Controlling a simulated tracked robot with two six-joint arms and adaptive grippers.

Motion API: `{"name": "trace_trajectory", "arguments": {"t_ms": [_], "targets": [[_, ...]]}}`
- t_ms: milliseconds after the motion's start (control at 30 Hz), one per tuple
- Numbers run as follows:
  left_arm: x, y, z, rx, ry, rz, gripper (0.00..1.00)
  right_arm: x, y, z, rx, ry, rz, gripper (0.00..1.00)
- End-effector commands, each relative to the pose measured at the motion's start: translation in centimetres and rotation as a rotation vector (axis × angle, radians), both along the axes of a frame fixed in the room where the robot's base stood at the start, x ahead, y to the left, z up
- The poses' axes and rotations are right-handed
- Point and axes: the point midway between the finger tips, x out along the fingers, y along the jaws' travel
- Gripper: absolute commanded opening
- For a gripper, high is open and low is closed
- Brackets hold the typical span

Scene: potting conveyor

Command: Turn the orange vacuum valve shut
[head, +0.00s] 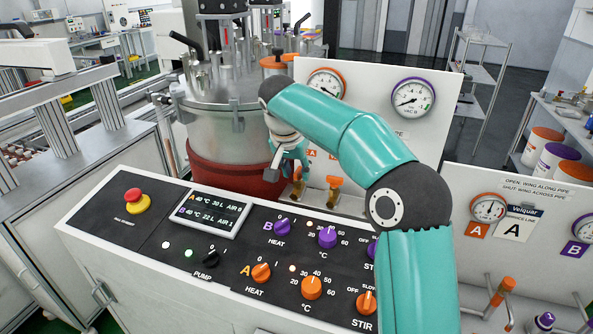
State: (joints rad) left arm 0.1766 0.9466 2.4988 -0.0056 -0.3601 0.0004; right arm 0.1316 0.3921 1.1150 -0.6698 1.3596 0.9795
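My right arm reaches in from the lower right and bends across the white upright panel. Its gripper (286,172) points down beside the steel vessel, just in front of an orange valve handle (298,188). The gripper is small here and partly behind my forearm, so I cannot tell whether its fingers are apart or touching the valve. A second orange valve handle (333,183) stands just to the right, clear of the fingers. Orange labels marked A show above these valves. The writing that names the vacuum valve is hidden or too small to read. My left gripper is not in view.
A steel vessel (213,135) with a red lower band stands left of the gripper. The control console (235,262) with orange and purple knobs lies in front. An orange-rimmed gauge (326,86) and a purple-rimmed gauge (412,97) are above. Another orange valve (503,291) is at lower right.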

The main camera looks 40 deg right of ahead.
Motion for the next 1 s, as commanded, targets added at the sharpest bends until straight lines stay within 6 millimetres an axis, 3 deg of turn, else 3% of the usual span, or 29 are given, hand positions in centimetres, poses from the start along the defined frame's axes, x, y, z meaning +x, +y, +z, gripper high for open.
{"name": "trace_trajectory", "arguments": {"t_ms": [333,533,567,1000], "targets": [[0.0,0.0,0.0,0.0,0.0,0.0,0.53,0.11,-0.06,-0.32,0.0,0.0,0.001,0.35],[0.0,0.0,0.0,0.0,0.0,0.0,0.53,0.11,-0.04,-0.3,0.0,0.0,0.002,0.01],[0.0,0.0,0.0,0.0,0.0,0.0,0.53,0.11,-0.04,-0.3,0.0,0.0,0.002,0.0],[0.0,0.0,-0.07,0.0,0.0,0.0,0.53,0.06,-0.05,-0.44,0.001,0.003,0.023,0.0]]}}
